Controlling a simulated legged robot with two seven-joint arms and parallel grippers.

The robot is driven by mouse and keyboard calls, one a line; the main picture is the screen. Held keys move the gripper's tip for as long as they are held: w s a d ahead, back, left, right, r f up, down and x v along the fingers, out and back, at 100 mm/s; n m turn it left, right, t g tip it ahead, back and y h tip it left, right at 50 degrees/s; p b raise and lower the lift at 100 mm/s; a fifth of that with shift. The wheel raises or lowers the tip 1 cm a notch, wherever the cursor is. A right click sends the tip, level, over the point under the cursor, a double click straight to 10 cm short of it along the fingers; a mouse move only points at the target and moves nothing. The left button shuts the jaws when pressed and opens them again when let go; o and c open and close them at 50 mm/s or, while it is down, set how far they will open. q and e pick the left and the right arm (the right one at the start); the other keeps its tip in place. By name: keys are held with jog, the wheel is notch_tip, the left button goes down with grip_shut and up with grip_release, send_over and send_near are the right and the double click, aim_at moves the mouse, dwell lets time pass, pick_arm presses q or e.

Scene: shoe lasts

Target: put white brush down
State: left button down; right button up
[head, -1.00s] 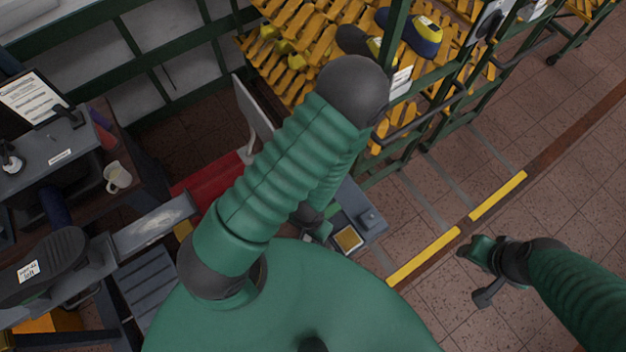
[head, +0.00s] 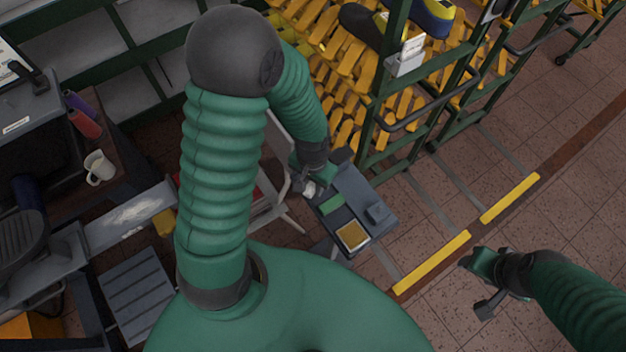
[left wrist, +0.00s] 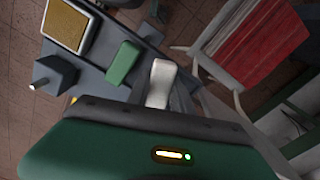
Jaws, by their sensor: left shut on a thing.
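The white brush (left wrist: 160,82) shows in the left wrist view as a pale block sticking out beyond my gripper's green body, over the grey bench (left wrist: 102,60). In the head view, my left gripper (head: 308,186) is at the left end of this small bench (head: 378,192), shut on the white brush (head: 309,189). I cannot tell whether the brush touches the bench top. The fingertips are mostly hidden. My right gripper (head: 482,272) hangs over the tiled floor at the lower right, and its jaws are not clear.
On the bench are a green block (head: 332,205), a yellow-topped pad (head: 352,235) and a dark grey block (head: 378,213). A chair with a red seat (left wrist: 262,50) stands close by. A rack with yellow slats (head: 350,75) rises behind. A white mug (head: 99,168) is at left.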

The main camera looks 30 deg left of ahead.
pick_arm(q)
jog(key=shift+w+a+f, duration=0.1)
jog(key=shift+w+a, duration=0.15)
jog(key=shift+w, duration=0.3)
jog(key=shift+w+a, duration=0.2)
jog(key=shift+w, duration=0.3)
jog(key=shift+w+a+f, duration=0.15)
jog(key=shift+a+f, duration=0.1)
jog(key=shift+f, duration=0.7)
jog(key=shift+w+a+f, duration=0.15)
jog(key=shift+a+f, duration=0.05)
jog(key=shift+f, duration=0.7)
jog(key=c, duration=1.1)
grip_release()
jog(key=shift+d, duration=0.1)
